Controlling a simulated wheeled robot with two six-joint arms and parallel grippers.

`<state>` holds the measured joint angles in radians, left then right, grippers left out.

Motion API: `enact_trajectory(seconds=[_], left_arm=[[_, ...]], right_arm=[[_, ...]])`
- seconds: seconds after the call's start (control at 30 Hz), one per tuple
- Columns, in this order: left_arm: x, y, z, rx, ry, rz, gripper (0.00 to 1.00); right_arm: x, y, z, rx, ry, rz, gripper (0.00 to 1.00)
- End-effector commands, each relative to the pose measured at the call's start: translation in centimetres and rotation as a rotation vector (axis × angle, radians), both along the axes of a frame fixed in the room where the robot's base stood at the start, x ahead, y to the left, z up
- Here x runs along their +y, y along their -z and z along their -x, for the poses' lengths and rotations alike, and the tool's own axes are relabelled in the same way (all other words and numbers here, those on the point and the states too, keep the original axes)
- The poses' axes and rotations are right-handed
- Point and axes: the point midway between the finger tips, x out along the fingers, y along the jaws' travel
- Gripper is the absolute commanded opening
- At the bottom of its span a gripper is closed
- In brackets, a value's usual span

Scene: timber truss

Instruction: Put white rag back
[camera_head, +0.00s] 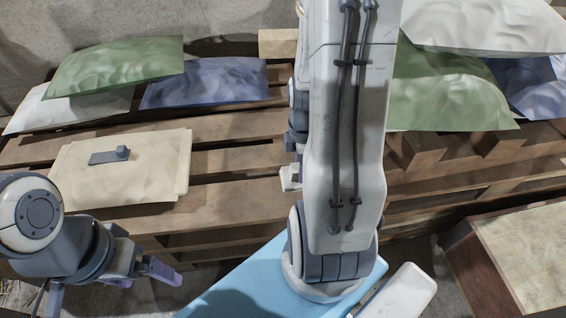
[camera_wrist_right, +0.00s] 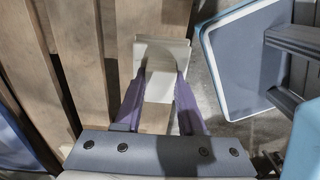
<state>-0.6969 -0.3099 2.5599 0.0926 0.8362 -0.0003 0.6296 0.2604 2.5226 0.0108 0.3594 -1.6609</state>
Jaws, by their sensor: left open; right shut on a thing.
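My right gripper (camera_wrist_right: 160,88) is shut on a small white block-like thing (camera_wrist_right: 161,58), which has a wider flat end beyond the fingertips. I cannot tell whether it is the white rag. It also shows in the head view (camera_head: 290,178), beside my right arm and over the pallet boards; my arm hides most of that gripper. My left gripper (camera_head: 150,271) is open and empty at the lower left, in front of the pallet. A cream stack of cloth or sacks (camera_head: 165,170) lies on the pallet with a small grey tool (camera_head: 110,156) on top.
The wooden pallet (camera_head: 235,190) has bare slats in the middle. Green (camera_head: 115,65), blue (camera_head: 210,82) and white (camera_head: 70,108) sacks lie at the back left. Another green sack (camera_head: 440,92) and a white one (camera_head: 485,25) lie at the back right. A wooden box (camera_head: 520,250) stands lower right.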

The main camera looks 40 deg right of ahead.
Motion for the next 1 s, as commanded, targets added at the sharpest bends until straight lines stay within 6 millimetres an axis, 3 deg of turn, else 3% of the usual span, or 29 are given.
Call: enact_trajectory(seconds=[0.07, 0.2, 0.5, 0.73, 1.0], left_arm=[[0.0, -1.8, 0.0, 0.0, 0.0, 0.0, 0.9], [0.0, 0.3, 0.0, 0.0, 0.0, 0.0, 0.9], [0.0, 2.0, 0.0, 0.0, 0.0, 0.0, 0.9], [0.0, 2.6, 0.0, 0.0, 0.0, 0.0, 0.9], [0.0, 4.4, 0.0, 0.0, 0.0, 0.0, 0.9]], right_arm=[[0.0, -0.2, -0.4, 0.006, -0.001, -0.004, 0.0], [-0.7, 2.6, -3.2, 0.0, -0.003, 0.0, 0.0], [-2.2, 5.7, -8.6, -0.001, -0.001, 0.001, 0.0], [-2.4, 6.8, -9.6, 0.0, 0.0, 0.0, 0.0], [-2.4, 10.3, -9.5, 0.001, 0.0, -0.001, 0.0]])
